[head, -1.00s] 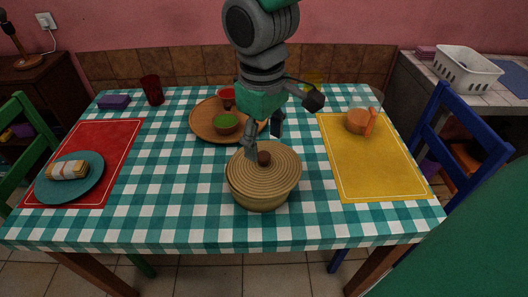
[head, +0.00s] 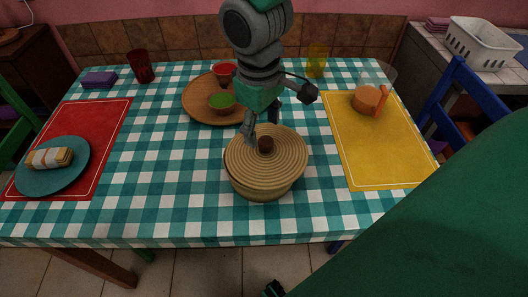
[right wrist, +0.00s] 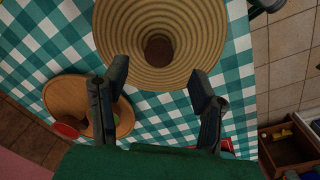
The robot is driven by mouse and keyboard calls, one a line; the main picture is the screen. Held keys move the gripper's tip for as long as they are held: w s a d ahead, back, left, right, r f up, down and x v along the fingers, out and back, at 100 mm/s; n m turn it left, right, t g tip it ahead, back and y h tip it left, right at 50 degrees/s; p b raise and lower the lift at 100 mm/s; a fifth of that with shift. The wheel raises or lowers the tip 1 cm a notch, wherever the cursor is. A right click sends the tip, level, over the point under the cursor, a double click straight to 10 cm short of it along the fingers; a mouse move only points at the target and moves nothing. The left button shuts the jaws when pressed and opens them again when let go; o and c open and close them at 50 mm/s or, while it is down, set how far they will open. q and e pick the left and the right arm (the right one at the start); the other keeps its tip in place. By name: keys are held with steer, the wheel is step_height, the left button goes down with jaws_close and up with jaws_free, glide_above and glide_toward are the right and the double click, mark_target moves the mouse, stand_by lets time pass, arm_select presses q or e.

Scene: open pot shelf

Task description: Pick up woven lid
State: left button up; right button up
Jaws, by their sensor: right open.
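The woven lid (head: 284,155) is round, tan and ringed, with a dark brown knob (head: 266,144). It sits on a woven pot (head: 262,188) near the front middle of the table. My right gripper (head: 262,127) is open at the far side of the knob, its fingers pointing down toward the lid. In the right wrist view the lid (right wrist: 200,28) fills the upper middle. The knob (right wrist: 158,49) lies just ahead of the gap between the open, empty fingers (right wrist: 160,78). My left gripper is not clearly in view.
A wooden tray (head: 197,108) with a green bowl (head: 222,101) and a red bowl (head: 224,70) stands behind the pot. A yellow mat (head: 375,155) with an orange-filled jug (head: 369,99) lies right. A red mat (head: 101,130) with a teal plate (head: 38,184) lies left.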

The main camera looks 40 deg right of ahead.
mark_target(266, 141)
steer(key=f, duration=0.2)
steer(key=d+f+b, duration=0.1)
steer(key=f, duration=0.1)
steer(key=shift+s+d+f, duration=0.1)
steer(key=shift+s+f, duration=0.1)
steer(key=shift+f, duration=0.4)
steer(key=shift+a+r, duration=0.1)
steer(key=shift+a, duration=0.3)
steer(key=shift+c, duration=0.4)
steer(key=c, duration=0.7)
jaws_close()
steer(key=shift+d, duration=0.2)
